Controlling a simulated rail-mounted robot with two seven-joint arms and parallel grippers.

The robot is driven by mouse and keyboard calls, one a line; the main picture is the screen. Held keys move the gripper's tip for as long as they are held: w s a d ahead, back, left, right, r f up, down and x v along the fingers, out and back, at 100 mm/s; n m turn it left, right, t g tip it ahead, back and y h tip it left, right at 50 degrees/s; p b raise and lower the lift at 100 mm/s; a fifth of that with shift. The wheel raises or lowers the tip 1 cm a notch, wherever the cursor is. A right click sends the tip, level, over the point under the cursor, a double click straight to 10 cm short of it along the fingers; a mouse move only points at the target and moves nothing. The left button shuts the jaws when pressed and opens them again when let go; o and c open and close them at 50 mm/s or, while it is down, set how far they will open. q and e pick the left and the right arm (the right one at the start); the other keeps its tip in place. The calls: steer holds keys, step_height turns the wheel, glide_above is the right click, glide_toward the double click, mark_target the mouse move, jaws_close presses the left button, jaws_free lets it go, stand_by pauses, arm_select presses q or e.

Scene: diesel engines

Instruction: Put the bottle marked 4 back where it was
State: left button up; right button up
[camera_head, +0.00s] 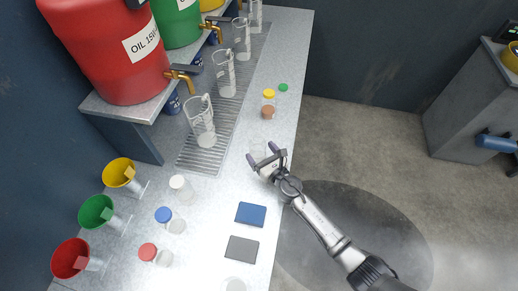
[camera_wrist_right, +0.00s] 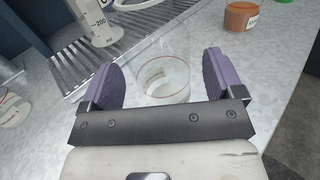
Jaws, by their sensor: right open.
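My right gripper (camera_head: 264,158) is open low over the metal bench, right of the drip grate. I cannot read that label. No number 4 is legible on any bottle. My left gripper is not in view.
A brown-filled jar (camera_head: 268,112) and a green cap (camera_head: 283,87) are beyond the gripper. Tall beakers (camera_head: 201,125) stand on the grate (camera_head: 204,158) under the drum taps. Blue (camera_head: 251,214) and grey (camera_head: 242,249) pads lie nearer. Three coloured funnels, such as the red one (camera_head: 70,258), are at left.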

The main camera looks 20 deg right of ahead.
steer(key=s, duration=0.3)
steer(key=s+d, duration=0.1)
steer(key=s, duration=0.5)
steer(key=shift+d, duration=0.35)
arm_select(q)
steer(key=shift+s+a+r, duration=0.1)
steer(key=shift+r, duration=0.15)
arm_select(e)
steer(key=shift+s+d, duration=0.15)
steer(key=shift+s, duration=0.55)
steer(key=shift+s+d+r+m, duration=0.1)
steer(key=shift+d+r+m, duration=0.05)
steer(key=shift+m, duration=0.35)
steer(key=s+d+f+m+g+h, duration=0.1)
steer(key=s+d+m+g+h, duration=0.4)
steer(key=m, duration=0.7)
steer(key=s+d+m+g+h, duration=0.1)
steer(key=s+m+h, duration=0.2)
steer(key=s+m, duration=0.65)
steer(key=s+a+m+g+y, duration=0.2)
steer(key=s+m+g, duration=0.2)
steer(key=s+m, duration=0.2)
steer(key=s+a+m+g+y, duration=0.2)
steer(key=s+a+m+g, duration=0.1)
steer(key=s+m, duration=0.4)
steer(key=shift+s+f+m+g+y, duration=0.25)
steer(key=shift+f+m+g+y, duration=0.15)
steer(key=shift+g, duration=0.1)
